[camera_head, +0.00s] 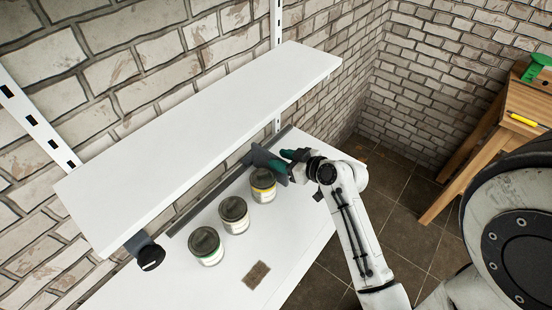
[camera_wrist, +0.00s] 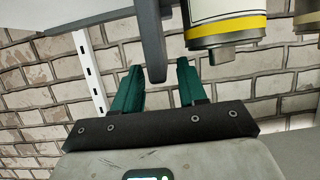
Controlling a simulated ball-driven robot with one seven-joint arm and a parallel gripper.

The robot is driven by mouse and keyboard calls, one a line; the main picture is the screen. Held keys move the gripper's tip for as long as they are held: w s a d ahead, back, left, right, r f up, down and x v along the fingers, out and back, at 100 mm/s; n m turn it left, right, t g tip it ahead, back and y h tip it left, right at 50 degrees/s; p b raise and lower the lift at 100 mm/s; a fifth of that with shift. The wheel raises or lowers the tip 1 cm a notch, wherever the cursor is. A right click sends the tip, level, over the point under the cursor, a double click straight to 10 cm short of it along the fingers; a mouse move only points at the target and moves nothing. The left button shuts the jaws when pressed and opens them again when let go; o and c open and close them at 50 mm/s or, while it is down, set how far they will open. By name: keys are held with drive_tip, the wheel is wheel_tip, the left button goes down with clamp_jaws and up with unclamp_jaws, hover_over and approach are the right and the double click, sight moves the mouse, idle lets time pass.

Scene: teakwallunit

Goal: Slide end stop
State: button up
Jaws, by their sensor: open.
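A dark grey end stop (camera_head: 262,157) stands on the rail (camera_head: 212,196) at the back of the lower white shelf, near its far right end. My gripper (camera_head: 287,161), with green fingers, is beside it under the upper shelf's right part. In the wrist view, a grey upright part of the end stop (camera_wrist: 152,40) comes down between my two open fingers (camera_wrist: 158,80). Gaps show on both sides, so the fingers look clear of it. A second grey piece with a black round knob (camera_head: 148,253) is at the rail's near left end.
A yellow-banded can (camera_head: 263,187) stands close to my gripper; it also shows in the wrist view (camera_wrist: 227,22). Two more cans (camera_head: 234,215) (camera_head: 207,246) stand nearer left. A brown patch (camera_head: 256,275) lies in front. The upper shelf (camera_head: 200,135) overhangs the rail.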

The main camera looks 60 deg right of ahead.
drive_tip(key=b+v, duration=0.1)
drive_tip(key=v, duration=0.7)
drive_tip(key=shift+f, duration=0.15)
idle(0.4)
